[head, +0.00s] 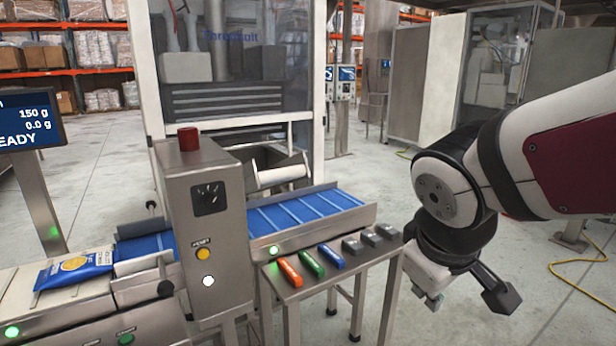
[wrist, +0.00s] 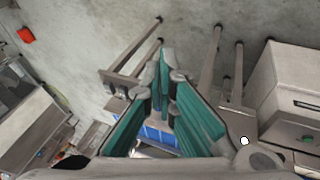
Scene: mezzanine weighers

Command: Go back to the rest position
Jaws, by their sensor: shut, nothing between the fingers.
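My gripper (wrist: 166,68) is shut and empty; its two teal-lined fingers meet in the middle of the wrist view. In the head view my arm comes in from the right, and its end hangs pointing down to the right of the small side stand (head: 327,274). It is apart from the stand and over open floor. The exact fingertips are hard to make out in the head view.
The stand carries orange (head: 290,272), green (head: 311,262) and blue (head: 331,256) sticks and several grey blocks (head: 352,245). Left are a control box (head: 219,250), a blue conveyor (head: 300,208) and a blue packet (head: 74,269). A yellow cable (head: 566,275) lies on the floor at right.

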